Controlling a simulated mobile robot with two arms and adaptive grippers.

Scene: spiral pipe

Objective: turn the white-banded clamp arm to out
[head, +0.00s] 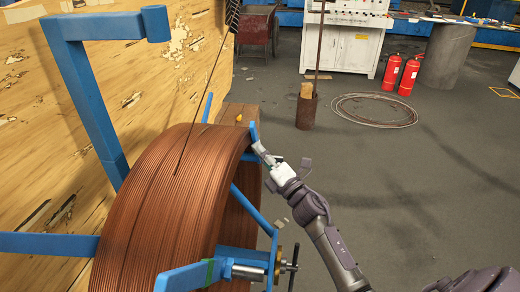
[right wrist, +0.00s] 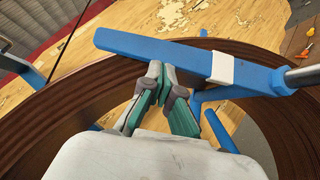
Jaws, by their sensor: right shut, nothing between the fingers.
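The white-banded clamp arm (right wrist: 125,43) is a blue bar lying across the upper part of the right wrist view, over the copper coil's rim. Its white band (right wrist: 222,68) is right of the fingertips, near the metal rod. My right gripper (right wrist: 160,75) is shut and empty, its fingertips right at the bar's lower edge; I cannot tell if they touch. In the head view my right gripper (head: 262,152) is at the far right edge of the copper coil (head: 150,210), beside a blue bar end (head: 253,132). My left gripper is not in view.
Another blue clamp arm with a green band (head: 210,271) is at the coil's near side, with a screw handle (head: 290,266). A blue frame post (head: 85,90) stands left by a wooden wall (head: 120,50).

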